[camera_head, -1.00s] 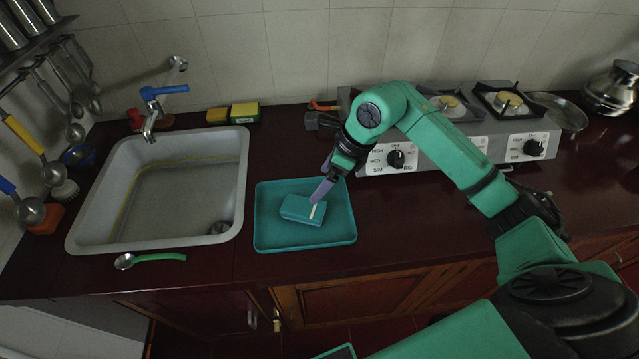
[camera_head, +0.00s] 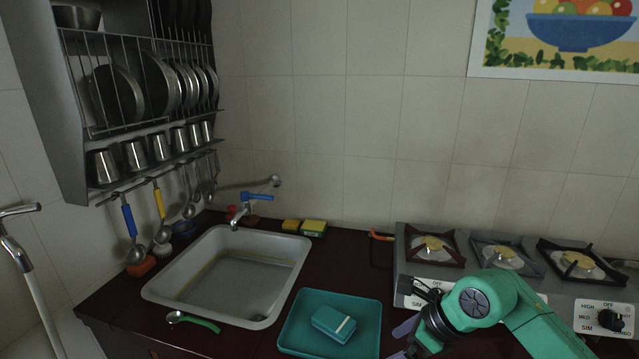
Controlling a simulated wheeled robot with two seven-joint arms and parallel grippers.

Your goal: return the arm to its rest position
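My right arm comes in at the lower right, green with black joints. Its gripper (camera_head: 401,342) shows at the bottom edge, just right of the teal tray (camera_head: 300,343). Its two purple fingers are apart with nothing seen between them, and the lower one is partly cut off by the frame. My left gripper is not in view.
A gas stove (camera_head: 412,290) stands behind and right of my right gripper. A sink (camera_head: 170,287) is on the left, with a green-handled spoon (camera_head: 200,322) in front. A dish rack (camera_head: 60,110) hangs above left. Sponges (camera_head: 314,226) lie behind the sink.

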